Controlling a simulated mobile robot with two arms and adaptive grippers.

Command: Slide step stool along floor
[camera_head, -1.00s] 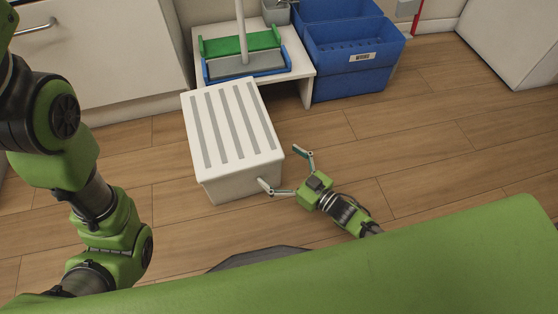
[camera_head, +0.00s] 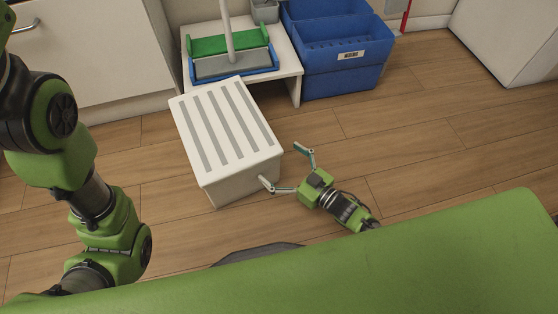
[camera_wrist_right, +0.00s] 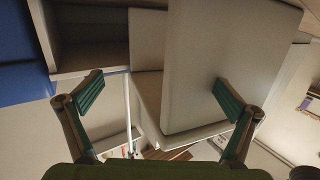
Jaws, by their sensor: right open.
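The step stool (camera_head: 205,165) is a white box with grey stripes on top, on the wood floor left of center in the head view. My right gripper (camera_head: 285,165) is open at its near right corner, fingers spread. One finger overlaps the stool's near side face; the other is apart, right of the corner. I cannot tell whether the near finger touches. In the right wrist view, the open gripper (camera_wrist_right: 158,90) faces a pale panel (camera_wrist_right: 195,60), likely the stool. My left arm shows at the left, its gripper out of view.
A low white bench (camera_head: 291,62) with a green and blue tray (camera_head: 205,46) and a pole stands close behind the stool. Blue bins (camera_head: 345,75) stand right of it. White cabinets flank the scene.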

